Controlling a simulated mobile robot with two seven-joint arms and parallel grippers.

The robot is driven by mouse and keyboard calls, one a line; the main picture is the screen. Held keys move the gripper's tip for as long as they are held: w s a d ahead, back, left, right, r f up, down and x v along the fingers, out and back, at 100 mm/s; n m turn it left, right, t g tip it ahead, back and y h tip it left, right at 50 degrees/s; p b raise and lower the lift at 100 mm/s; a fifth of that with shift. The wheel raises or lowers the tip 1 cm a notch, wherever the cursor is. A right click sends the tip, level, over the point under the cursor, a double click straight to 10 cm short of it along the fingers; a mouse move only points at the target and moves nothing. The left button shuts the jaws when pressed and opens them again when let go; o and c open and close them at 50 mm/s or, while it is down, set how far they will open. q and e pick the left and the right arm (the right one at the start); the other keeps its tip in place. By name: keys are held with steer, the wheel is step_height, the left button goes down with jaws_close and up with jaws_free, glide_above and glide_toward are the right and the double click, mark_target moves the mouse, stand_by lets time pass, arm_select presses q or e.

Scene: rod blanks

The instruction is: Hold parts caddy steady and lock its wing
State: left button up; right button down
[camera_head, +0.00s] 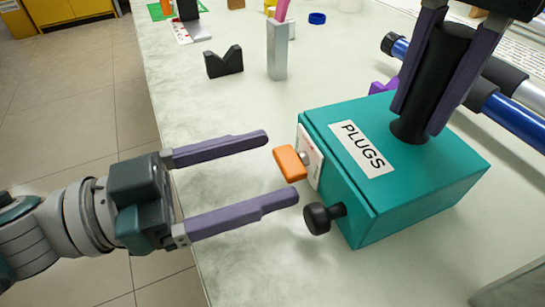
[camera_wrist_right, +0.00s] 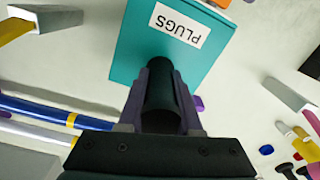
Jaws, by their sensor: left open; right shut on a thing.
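The parts caddy (camera_head: 430,175) is a teal box labelled PLUGS, standing on the table; it also shows in the right wrist view (camera_wrist_right: 135,55). A black post handle (camera_head: 440,85) rises from its top. My right gripper (camera_head: 425,120) is shut on this handle from above. On the caddy's left face an orange wing (camera_head: 290,164) sits on a pale plate (camera_head: 310,157), with a black knob (camera_head: 322,217) below it. My left gripper (camera_head: 282,167) is open, its fingertips at either side of the orange wing with visible gaps.
Blue and silver rods (camera_head: 510,115) with black ends lie behind the caddy at right. A black V-block (camera_head: 223,62), a grey upright block (camera_head: 277,50) and a blue ring (camera_head: 317,18) stand farther back. The table's left edge runs under my left gripper.

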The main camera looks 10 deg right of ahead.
mark_target(289, 163)
arm_select(q)
steer(key=shift+w+d, duration=0.15)
steer(key=shift+d, duration=0.9)
steer(key=shift+c, duration=0.2)
